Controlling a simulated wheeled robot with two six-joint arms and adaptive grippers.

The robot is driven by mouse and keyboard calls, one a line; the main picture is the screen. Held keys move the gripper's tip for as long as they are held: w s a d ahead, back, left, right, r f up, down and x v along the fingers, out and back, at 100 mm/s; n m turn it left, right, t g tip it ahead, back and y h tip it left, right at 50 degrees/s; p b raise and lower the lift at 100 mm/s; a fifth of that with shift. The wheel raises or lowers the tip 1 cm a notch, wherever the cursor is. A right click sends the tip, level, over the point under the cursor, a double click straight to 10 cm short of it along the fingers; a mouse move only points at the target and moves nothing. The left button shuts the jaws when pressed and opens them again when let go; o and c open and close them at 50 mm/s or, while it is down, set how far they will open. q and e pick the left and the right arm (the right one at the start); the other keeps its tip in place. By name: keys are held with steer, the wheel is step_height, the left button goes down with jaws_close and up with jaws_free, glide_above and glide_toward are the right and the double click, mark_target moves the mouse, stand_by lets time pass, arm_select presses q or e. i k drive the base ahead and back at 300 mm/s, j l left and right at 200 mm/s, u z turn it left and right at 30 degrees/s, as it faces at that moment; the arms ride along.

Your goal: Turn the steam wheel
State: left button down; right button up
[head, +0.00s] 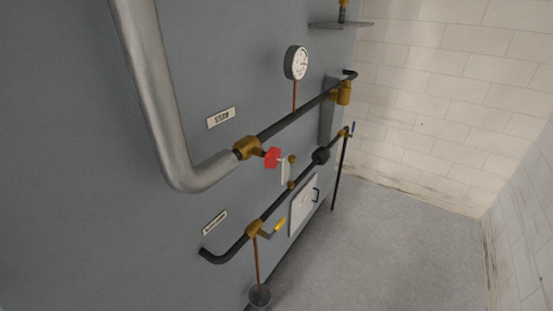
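A small red wheel (273,157) sticks out from a brass valve (247,148) on the upper pipe, near the middle of the head view. A label plate (221,117) that seems to read "STEAM" is on the grey wall just above and left of the valve. The wheel is seen at an angle, and nothing touches it. Neither of my grippers shows in the head view.
A thick silver pipe (155,95) bends into the valve from the left. A gauge (297,63) stands above the upper black pipe. A lower pipe (275,205) carries a yellow-handled valve (277,226). The grey floor (390,240) at right is clear.

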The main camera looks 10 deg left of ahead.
mark_target(272, 158)
steer(key=i+l+u, duration=0.25)
steer(key=l+u, duration=0.3)
steer(key=l, duration=0.2)
steer(key=i+l+u, duration=0.25)
steer(key=l, duration=0.2)
steer(key=k+j, duration=0.05)
steer(key=k, duration=0.05)
